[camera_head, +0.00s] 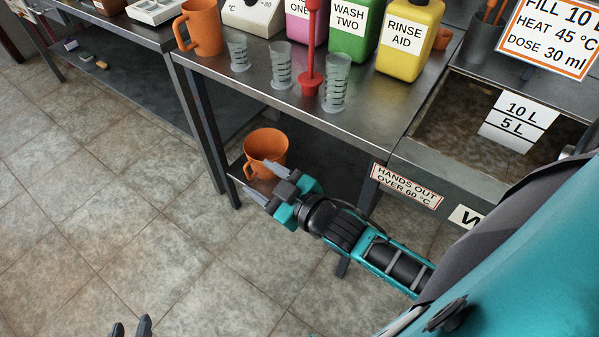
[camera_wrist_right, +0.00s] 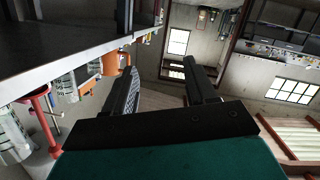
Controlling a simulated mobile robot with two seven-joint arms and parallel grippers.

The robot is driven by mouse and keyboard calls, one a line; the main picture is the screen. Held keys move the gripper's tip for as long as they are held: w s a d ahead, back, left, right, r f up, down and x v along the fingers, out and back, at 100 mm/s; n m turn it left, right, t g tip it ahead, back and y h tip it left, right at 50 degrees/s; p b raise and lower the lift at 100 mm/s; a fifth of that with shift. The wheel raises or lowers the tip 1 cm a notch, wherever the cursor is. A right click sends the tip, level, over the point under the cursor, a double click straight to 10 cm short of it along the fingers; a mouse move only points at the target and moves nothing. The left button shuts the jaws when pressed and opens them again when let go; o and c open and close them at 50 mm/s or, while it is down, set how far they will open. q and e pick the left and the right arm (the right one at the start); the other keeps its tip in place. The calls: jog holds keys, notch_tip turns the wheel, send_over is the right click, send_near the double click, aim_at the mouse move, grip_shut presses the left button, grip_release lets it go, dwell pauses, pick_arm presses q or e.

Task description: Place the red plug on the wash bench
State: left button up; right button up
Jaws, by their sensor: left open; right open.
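The red plug (camera_head: 310,82), with a wide base and a tall thin stem, stands upright on the steel bench (camera_head: 340,118) between clear measuring cups. It also shows in the right wrist view (camera_wrist_right: 39,101), at the left, appearing upside down. My right gripper (camera_head: 264,182) is open and empty, in front of the bench and apart from the plug. Its two fingers (camera_wrist_right: 160,85) show in the wrist view with nothing between them. My left gripper (camera_head: 130,327) is open at the bottom edge, only its fingertips in view, over the floor.
Measuring cups (camera_head: 281,66) flank the plug. Pink, green (camera_head: 352,32) and yellow (camera_head: 409,40) bottles stand behind. An orange jug (camera_head: 200,28) is at the bench's left. Another orange vessel (camera_head: 266,146) is below the bench, near my right gripper. A sink basin (camera_head: 455,120) is at right.

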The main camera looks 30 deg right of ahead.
jog(key=s+d+f+m+g+h, duration=0.1)
jog(key=s+f+m+g, duration=0.3)
jog(key=s+f, duration=0.5)
jog(key=shift+s+d+h, duration=0.2)
jog(key=shift+s+h, duration=0.3)
jog(key=shift+s, duration=0.05)
jog(key=shift+r+p, duration=0.35)
jog(key=shift+p, duration=0.05)
jog(key=shift+c, duration=0.3)
